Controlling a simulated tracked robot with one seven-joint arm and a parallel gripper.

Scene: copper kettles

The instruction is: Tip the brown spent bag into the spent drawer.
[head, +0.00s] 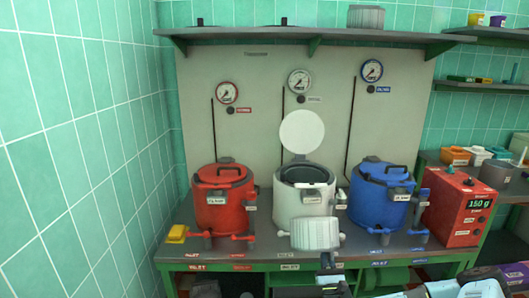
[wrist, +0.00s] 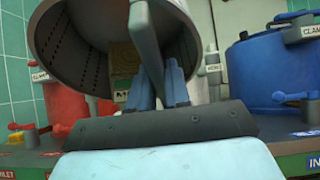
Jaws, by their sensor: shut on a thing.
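A grey ribbed metal basket (head: 314,233) is in front of the white kettle in the head view. In the wrist view the basket (wrist: 75,40) fills the upper middle, and its mouth faces the camera, showing a dark perforated inside. A brown patch with lettering (wrist: 122,62) shows in it, probably the spent bag, partly hidden by the grey handle (wrist: 146,45). My gripper (wrist: 160,88) has its blue fingers shut on the handle. It also shows in the head view (head: 329,261), just below the basket. I cannot make out the spent drawer clearly.
The open white kettle (head: 294,201) stands between the red kettle (head: 223,196) and the blue kettle (head: 377,196), with its round lid (head: 302,132) raised. Valves line the bench front. A red scale box (head: 458,207) reads 150 g at the right. A shelf (head: 310,33) runs above.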

